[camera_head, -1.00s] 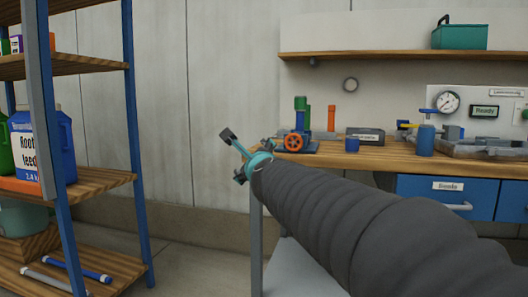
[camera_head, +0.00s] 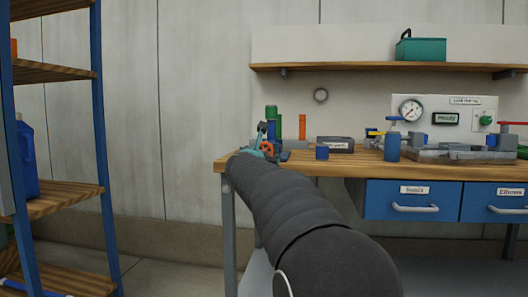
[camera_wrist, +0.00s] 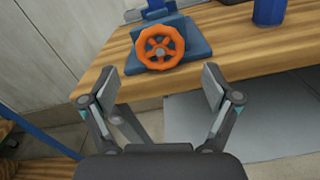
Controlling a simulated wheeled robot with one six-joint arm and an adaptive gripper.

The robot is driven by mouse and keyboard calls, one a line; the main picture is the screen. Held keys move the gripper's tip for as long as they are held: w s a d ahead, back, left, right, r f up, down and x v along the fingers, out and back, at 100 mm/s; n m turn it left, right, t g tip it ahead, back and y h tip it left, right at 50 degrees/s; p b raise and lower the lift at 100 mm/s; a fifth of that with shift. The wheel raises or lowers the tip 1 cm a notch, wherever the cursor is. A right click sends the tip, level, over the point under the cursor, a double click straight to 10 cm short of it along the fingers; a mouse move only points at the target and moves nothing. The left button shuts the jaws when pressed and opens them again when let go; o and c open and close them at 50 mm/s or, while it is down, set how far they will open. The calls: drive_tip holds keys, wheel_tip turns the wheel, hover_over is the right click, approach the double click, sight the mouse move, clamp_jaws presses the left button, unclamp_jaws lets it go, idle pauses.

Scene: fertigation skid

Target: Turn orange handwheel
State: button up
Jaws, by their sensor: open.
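The orange handwheel (camera_wrist: 159,47) is a spoked ring with a grey hub, on the front of a blue-grey block (camera_wrist: 196,40) on the wooden bench. In the wrist view my gripper (camera_wrist: 150,94) is open and empty. Its two fingers are spread to the left and right, below the wheel in the picture. The fingers look apart from the wheel.
A blue cup (camera_wrist: 269,11) stands right of the wheel. A blue-posted shelf rack (camera_head: 104,140) stands at the left.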

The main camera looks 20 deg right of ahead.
sight(265, 150)
drive_tip(key=shift+p+x, duration=0.55)
drive_tip(key=shift+x, duration=2.55)
drive_tip(key=shift+c, duration=0.2)
drive_tip(key=shift+s, duration=0.1)
drive_tip(key=c, duration=1.1)
